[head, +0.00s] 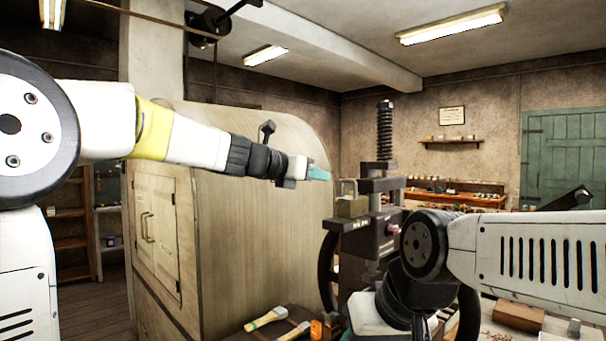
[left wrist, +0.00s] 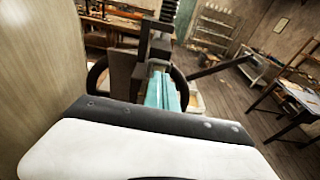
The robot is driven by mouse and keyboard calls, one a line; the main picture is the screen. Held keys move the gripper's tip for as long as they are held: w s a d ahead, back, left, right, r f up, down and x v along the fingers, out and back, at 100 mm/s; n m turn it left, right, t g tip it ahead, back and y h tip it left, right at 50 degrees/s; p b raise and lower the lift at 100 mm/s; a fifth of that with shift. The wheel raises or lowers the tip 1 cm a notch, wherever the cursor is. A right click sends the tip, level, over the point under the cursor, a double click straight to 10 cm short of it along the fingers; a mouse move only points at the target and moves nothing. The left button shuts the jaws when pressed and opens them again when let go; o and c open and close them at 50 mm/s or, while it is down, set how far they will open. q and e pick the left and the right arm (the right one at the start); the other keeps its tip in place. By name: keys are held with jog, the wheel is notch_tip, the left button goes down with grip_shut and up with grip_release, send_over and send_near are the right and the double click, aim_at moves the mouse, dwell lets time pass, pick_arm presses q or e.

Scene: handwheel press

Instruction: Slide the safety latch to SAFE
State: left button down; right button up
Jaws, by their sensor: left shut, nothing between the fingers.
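The handwheel press (head: 383,184) stands right of centre in the head view, with a tall threaded screw (head: 385,130) on top. A small olive block with a loop (head: 350,207) sits on its left side. I cannot make out which part is the safety latch or its SAFE mark. My left gripper (head: 320,174) has teal fingers, shut and empty, in the air left of the press and above the olive block. In the left wrist view the teal fingers (left wrist: 163,92) point towards the dark press body (left wrist: 122,75). My right arm covers the lower press; its gripper does not show.
A large rounded beige cabinet (head: 240,215) stands left of the press, behind my left arm. Wooden-handled tools (head: 266,319) lie on the bench at the bottom. A wooden block (head: 519,316) lies at the right. A green door (head: 564,155) is at the back.

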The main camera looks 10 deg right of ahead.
aim_at(347, 181)
pick_arm(q)
jog(key=x, duration=0.8)
jog(key=shift+d, duration=0.1)
jog(key=x, duration=0.4)
jog(key=shift+w+d+r, duration=0.1)
jog(key=shift+d+r, duration=0.05)
jog(key=shift+r, duration=0.3)
jog(key=shift+a, duration=0.35)
jog(key=v, duration=1.3)
jog(key=shift+s+a, duration=0.25)
jog(key=shift+s, duration=0.1)
